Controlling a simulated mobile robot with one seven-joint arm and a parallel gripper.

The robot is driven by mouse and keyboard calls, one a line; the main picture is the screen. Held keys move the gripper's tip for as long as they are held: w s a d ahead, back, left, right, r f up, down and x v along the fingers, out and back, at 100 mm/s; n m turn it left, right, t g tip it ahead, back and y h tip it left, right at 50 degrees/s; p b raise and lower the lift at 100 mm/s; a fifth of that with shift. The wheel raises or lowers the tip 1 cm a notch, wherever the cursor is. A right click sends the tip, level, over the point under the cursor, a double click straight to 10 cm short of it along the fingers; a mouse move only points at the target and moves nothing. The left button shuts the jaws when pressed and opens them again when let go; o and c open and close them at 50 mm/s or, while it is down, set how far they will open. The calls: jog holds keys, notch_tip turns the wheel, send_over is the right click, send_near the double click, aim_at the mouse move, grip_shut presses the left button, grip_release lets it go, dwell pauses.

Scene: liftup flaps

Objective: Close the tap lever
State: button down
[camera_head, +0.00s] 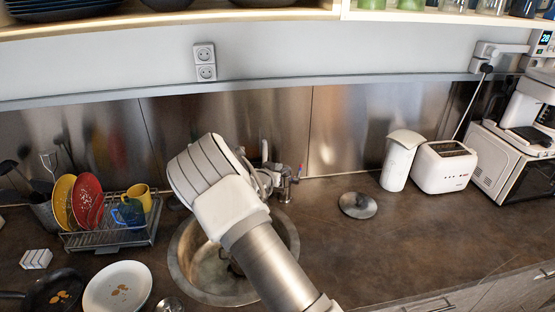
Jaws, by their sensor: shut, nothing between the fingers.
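The tap (287,184) is a small metal fixture at the back edge of the round sink, in the middle of the camera_head view. Its lever (299,171) is a short, thin piece with a red and blue mark, sticking up at the tap's right side. My gripper (262,181) is just left of the tap, partly hidden behind my white wrist. Its fingers are shut and hold nothing. I cannot tell whether they touch the tap. My arm covers part of the sink (188,275) and part of the area around the tap.
A dish rack (110,238) with plates and mugs stands left of the sink. A pan (55,290) and a white plate (117,287) lie in front. A round lid (358,205), white jug (400,162) and toaster (443,167) stand to the right. The right front counter is clear.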

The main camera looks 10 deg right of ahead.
jog(key=shift+s+f, duration=0.1)
jog(key=shift+f, duration=0.05)
jog(key=shift+a+f, duration=0.1)
jog(key=shift+f, duration=0.05)
jog(key=f+b, duration=0.1)
jog(key=s+f+b, duration=0.1)
jog(key=b, duration=0.1)
jog(key=shift+s+a, duration=0.15)
jog(key=shift+a, duration=0.15)
dwell(0.4)
